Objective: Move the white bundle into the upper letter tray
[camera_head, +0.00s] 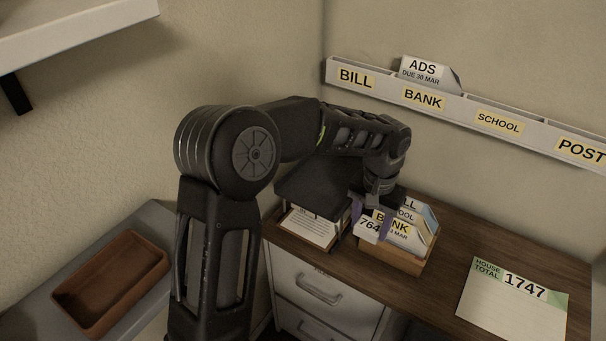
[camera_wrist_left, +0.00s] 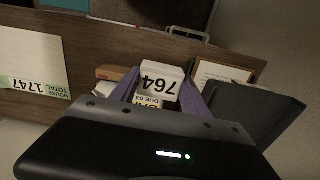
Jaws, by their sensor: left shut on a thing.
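My left gripper (camera_head: 364,208) is shut on the white bundle (camera_head: 369,229). The bundle is marked 764 and also shows between the purple fingers in the left wrist view (camera_wrist_left: 158,83). In the head view it is just in front of a wooden box of cards; I cannot tell whether it touches the box. The dark upper letter tray (camera_head: 305,190) is left of the gripper, partly hidden by my arm. It also shows at the right in the left wrist view (camera_wrist_left: 252,112). My right gripper is not in view.
The wooden box (camera_head: 392,256) holds several cards. Papers (camera_head: 311,227) lie below the upper tray. A labelled wall rack (camera_head: 460,112) with an ADS envelope (camera_head: 424,70) runs behind. A HOUSE TOTAL sheet (camera_head: 512,306) lies right. A brown tray (camera_head: 112,284) stands far left.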

